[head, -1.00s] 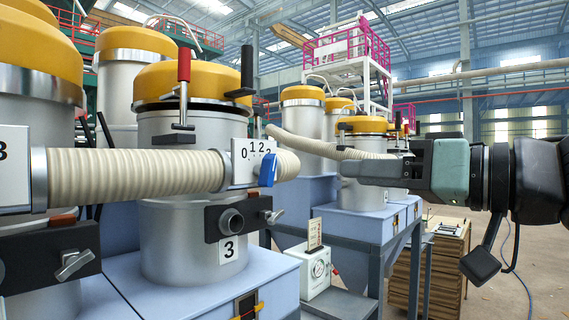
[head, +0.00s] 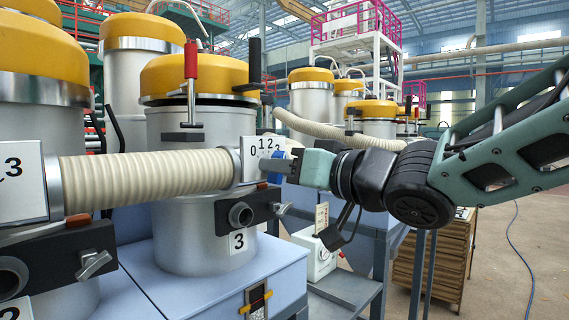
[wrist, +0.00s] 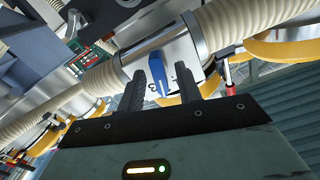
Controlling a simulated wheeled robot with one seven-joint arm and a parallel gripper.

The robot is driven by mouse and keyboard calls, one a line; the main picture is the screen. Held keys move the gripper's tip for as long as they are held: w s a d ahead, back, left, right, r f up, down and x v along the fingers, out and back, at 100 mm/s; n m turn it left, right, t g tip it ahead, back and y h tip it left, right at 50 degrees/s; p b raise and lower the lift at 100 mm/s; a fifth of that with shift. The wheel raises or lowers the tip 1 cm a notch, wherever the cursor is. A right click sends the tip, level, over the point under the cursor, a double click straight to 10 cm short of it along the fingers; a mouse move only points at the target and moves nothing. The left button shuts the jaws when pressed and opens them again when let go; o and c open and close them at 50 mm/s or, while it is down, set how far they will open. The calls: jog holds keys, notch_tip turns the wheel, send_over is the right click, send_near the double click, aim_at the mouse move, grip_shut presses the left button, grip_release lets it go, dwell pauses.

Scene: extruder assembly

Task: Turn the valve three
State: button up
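The blue valve handle (head: 275,156) sits on the white plate (head: 250,151) marked 0 1 2 3, at the right end of the ribbed hose on the drum labelled 3 (head: 237,242). My gripper (head: 282,165) is right at this handle in the head view and hides part of it. In the wrist view the blue handle (wrist: 158,74) stands between the two dark fingers of my gripper (wrist: 160,86). The fingers are apart, with a visible gap on both sides of the handle. The number the handle points to cannot be told.
The thick cream hose (head: 150,180) runs left to another numbered plate (head: 22,183). A dark block with a grey round port (head: 241,214) sits just below the valve. A red-handled lever (head: 191,62) rises above. Open floor (head: 500,265) lies at the right.

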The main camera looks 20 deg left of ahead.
grip_shut()
jog(key=shift+f+b, duration=0.1)
jog(key=shift+b, duration=0.2)
jog(key=n+b, duration=0.7)
jog(key=n, duration=0.4)
jog(key=shift+n, duration=0.4)
dwell(0.3)
